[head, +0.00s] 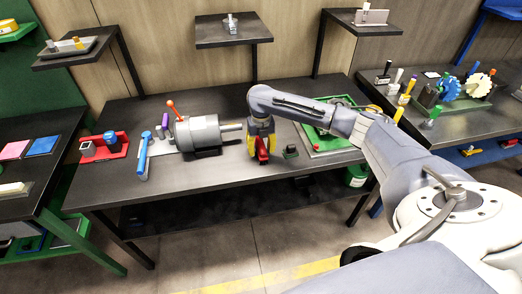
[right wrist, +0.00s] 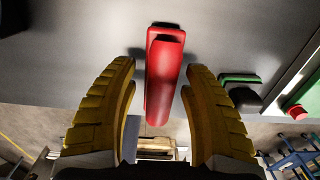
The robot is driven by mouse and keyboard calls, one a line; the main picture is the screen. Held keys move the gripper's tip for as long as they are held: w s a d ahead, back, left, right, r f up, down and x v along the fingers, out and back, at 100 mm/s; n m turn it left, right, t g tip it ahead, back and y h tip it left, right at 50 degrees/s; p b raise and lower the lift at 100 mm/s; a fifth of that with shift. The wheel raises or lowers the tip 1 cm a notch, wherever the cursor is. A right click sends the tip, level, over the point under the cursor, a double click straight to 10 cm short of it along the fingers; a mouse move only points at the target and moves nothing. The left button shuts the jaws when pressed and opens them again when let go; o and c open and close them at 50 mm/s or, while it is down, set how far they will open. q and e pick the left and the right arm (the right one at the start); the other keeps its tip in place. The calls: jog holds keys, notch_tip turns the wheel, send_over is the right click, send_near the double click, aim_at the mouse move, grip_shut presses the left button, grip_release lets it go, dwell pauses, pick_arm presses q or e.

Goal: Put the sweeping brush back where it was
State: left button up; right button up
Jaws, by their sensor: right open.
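A red elongated object (right wrist: 163,75) lies on the dark table, between the open fingers of my right gripper (right wrist: 160,66); a gap shows on both sides of it. I cannot tell for sure whether it is the sweeping brush, as no bristles show. In the head view my right gripper (head: 262,144) has yellow fingers and points down over the front middle of the table, partly hiding the red object. My left gripper is in neither view.
A grey motor-like cylinder (head: 200,132) with a red-knobbed lever stands left of the gripper. A blue-handled tool (head: 143,155) and a red tray (head: 104,147) are farther left. A small dark block (head: 291,152) and a green-framed board (head: 327,142) are to the right.

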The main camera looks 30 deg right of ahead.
aim_at(260, 143)
notch_tip(260, 143, up, 11)
jog(key=shift+r, duration=0.2)
dwell(0.3)
jog(key=shift+a, duration=0.1)
